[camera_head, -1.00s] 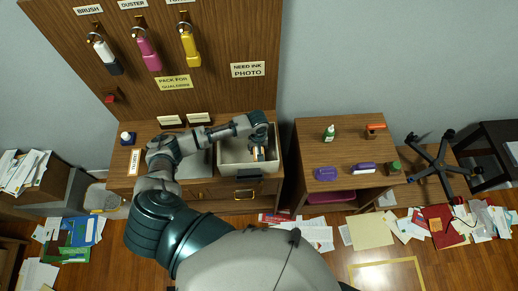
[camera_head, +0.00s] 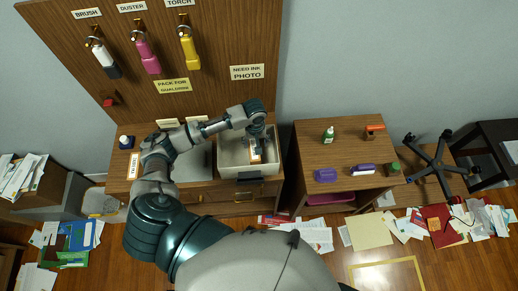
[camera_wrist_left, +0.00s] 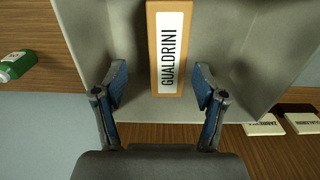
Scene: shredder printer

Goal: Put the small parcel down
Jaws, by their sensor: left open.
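The small parcel (camera_head: 255,154) is a narrow brown box with a white label. In the wrist view the parcel (camera_wrist_left: 169,50) reads "GUALDRINI" and lies inside the pale open-topped bin (camera_head: 224,158). My left gripper (camera_head: 256,136) is over the bin at the parcel's far end. In the wrist view my left gripper (camera_wrist_left: 159,84) is open, with blue-padded fingers apart on either side of the parcel's near end and a gap to each side. The pale bin (camera_wrist_left: 105,25) fills much of that view. My right gripper is not in view.
The bin stands on a wooden cabinet (camera_head: 237,197) below a pegboard with hanging tools. Name plates (camera_head: 197,118) lie behind. A side table (camera_head: 308,150) to the right holds a green-and-white bottle (camera_head: 328,134) and purple items. Papers (camera_head: 308,238) litter the floor.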

